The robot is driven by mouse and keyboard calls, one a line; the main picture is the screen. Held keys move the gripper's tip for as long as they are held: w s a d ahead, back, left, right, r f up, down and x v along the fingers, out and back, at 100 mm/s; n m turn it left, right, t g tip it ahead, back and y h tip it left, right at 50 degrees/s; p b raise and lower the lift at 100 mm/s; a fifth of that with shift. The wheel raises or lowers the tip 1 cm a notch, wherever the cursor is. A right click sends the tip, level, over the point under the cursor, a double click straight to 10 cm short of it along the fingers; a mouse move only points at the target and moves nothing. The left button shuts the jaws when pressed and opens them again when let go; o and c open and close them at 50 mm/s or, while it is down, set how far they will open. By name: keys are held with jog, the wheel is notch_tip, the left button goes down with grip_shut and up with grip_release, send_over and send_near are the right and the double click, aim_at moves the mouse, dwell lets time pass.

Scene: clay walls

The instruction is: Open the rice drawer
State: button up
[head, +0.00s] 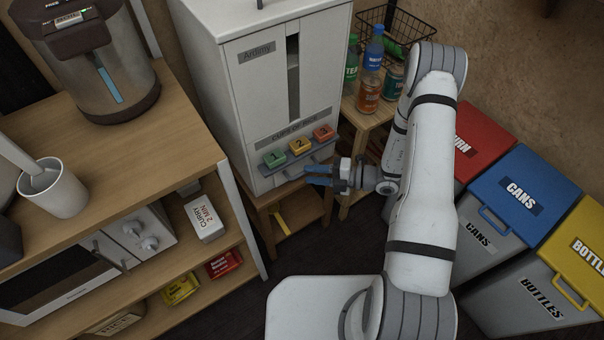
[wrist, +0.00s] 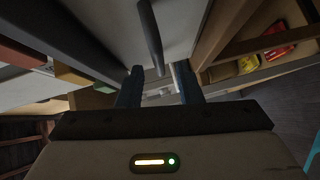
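The rice dispenser (head: 230,115) is a tall white cabinet with a narrow window and a "cups of rice" label. Green, yellow and red buttons numbered 1, 2 and 3 sit above its grey lower ledge; the rice drawer appears to be in this lower front and looks shut. My gripper (head: 318,175) is at the lower right front of the dispenser, below the buttons. In the wrist view its two blue fingers (wrist: 158,84) are apart. A dark grey bar (wrist: 151,38), probably the drawer handle, ends near the gap between the fingertips. Contact cannot be told.
The dispenser stands on a small wooden stand (head: 303,207). A wooden shelf unit (head: 165,135) is close on the left. Bottles and cans (head: 370,75) stand on a side shelf to the right. Red, blue and yellow-lidded bins (head: 520,188) stand right of my arm.

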aim_at(302, 174)
jog(key=shift+x, duration=1.85)
grip_shut()
